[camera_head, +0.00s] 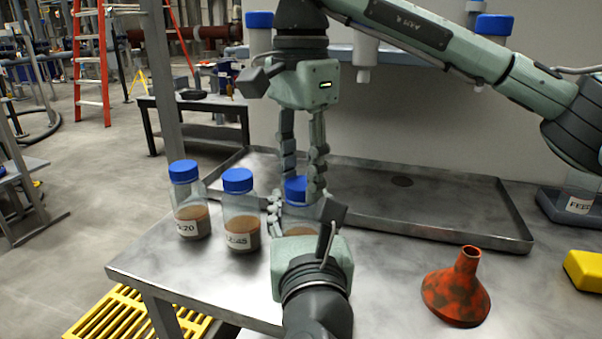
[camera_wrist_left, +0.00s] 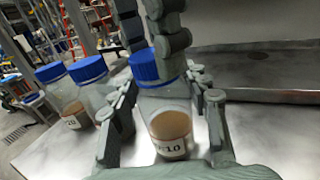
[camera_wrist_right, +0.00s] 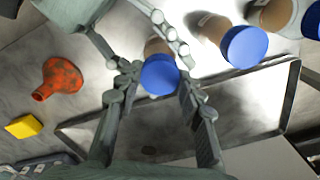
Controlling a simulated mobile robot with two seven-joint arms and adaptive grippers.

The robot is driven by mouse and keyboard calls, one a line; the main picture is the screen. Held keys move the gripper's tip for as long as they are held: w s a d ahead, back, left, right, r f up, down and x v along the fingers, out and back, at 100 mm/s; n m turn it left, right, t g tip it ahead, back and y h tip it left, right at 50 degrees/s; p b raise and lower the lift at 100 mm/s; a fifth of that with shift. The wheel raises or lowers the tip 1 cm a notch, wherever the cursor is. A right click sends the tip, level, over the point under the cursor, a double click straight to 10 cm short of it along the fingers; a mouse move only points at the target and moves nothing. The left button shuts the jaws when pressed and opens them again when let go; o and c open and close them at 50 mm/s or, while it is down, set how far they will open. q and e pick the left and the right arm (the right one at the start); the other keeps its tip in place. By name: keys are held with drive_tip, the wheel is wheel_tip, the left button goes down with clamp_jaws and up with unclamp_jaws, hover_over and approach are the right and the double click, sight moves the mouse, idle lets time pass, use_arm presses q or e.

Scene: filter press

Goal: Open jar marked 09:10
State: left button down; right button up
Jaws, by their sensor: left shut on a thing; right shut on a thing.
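The jar (camera_wrist_left: 165,108) with a blue cap (camera_wrist_left: 144,68) stands upright, brown contents inside. Its label in the left wrist view ends in "10"; the first digits are hidden or too small to read. My left gripper (camera_head: 302,218) is shut around the jar's body from the front. My right gripper (camera_head: 302,188) comes down from above, its fingers shut on either side of the blue cap, which also shows in the right wrist view (camera_wrist_right: 160,76). The cap sits at the jar's top. The jar's base is hidden in the head view.
Two more blue-capped jars, one marked 12:45 (camera_head: 240,215) and one ending in 20 (camera_head: 188,205), stand close on the left. A rimmed metal tray (camera_head: 420,234) lies behind. An orange funnel (camera_head: 457,290) and a yellow object (camera_head: 585,272) are on the right.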

sight(301, 182)
drive_tip(key=n, duration=1.1)
drive_tip(key=shift+r, duration=0.2)
drive_tip(key=shift+r, duration=0.95)
drive_tip(key=shift+r, duration=2)
use_arm(q)
drive_tip(key=c, duration=0.7)
unclamp_jaws()
drive_tip(key=shift+s, duration=0.1)
